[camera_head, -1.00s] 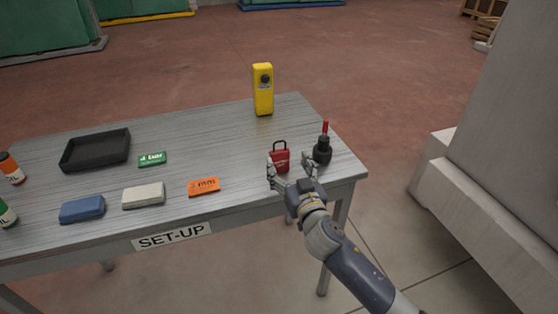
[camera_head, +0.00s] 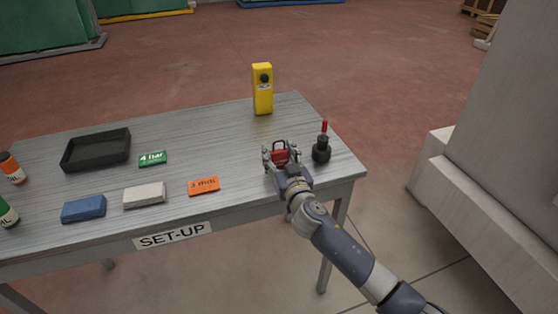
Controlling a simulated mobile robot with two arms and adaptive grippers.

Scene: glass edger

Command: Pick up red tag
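The red tag (camera_head: 280,153), a small red block with a dark loop on top, stands near the right end of the grey table (camera_head: 215,140). My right gripper (camera_head: 281,156) is at the tag, with one finger on its left side and one on its right. The fingers and palm hide the tag's lower part. I cannot tell whether the fingers touch it or leave a small gap. My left gripper is not in view.
A black bottle with a red tip (camera_head: 321,148) stands close to the right of my gripper. A yellow device (camera_head: 262,90) stands behind. An orange tag (camera_head: 204,186), green tag (camera_head: 152,158), pale block (camera_head: 144,195), blue block (camera_head: 84,208) and black tray (camera_head: 96,150) lie leftward.

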